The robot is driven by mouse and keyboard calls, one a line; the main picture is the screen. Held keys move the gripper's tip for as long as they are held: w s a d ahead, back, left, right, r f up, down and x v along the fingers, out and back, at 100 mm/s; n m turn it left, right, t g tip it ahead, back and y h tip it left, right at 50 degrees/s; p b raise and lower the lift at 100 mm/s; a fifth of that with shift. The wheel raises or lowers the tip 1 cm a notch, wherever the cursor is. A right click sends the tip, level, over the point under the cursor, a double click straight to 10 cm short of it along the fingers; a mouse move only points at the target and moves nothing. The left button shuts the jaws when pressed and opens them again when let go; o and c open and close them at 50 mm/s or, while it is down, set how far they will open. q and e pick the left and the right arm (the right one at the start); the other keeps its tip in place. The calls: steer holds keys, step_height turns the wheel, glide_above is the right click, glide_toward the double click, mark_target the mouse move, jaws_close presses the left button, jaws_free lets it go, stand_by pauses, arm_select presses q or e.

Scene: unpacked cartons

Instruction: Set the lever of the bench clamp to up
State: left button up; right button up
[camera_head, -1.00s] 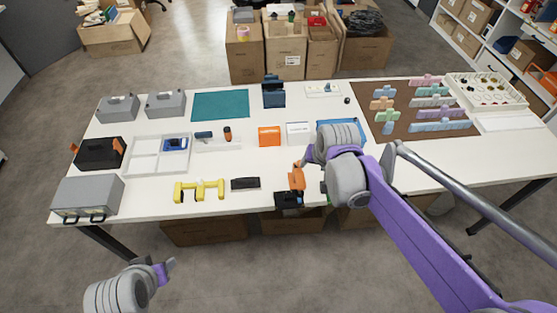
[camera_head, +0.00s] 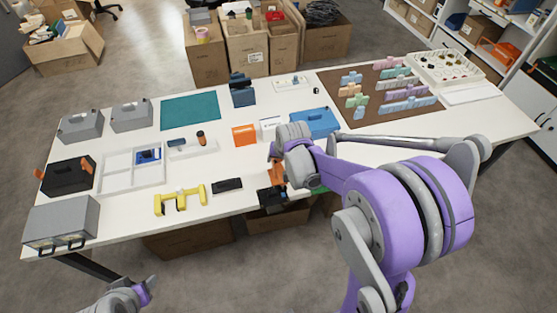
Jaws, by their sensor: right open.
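The bench clamp has a dark base (camera_head: 270,199) at the front edge of the white table, near the middle of the view. Its orange lever (camera_head: 278,174) stands roughly upright above the base. My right gripper (camera_head: 277,155) is open and close to the top of the lever. Part of the lever is hidden behind it, and I cannot tell whether they touch. My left gripper (camera_head: 147,288) is low at the bottom left, off the table's front edge and far from the clamp. Its opening cannot be made out.
A black block (camera_head: 227,185) and a yellow bracket (camera_head: 180,200) lie left of the clamp. An orange box (camera_head: 244,135) and a blue tray (camera_head: 316,122) stand behind it. Grey cases (camera_head: 62,222) are at the left. The white table (camera_head: 225,212) has bare room along its front.

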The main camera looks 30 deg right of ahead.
steer(key=shift+w+f, duration=0.15)
steer(key=shift+f, duration=0.25)
steer(key=shift+c, duration=0.3)
jaws_close()
stand_by(0.9)
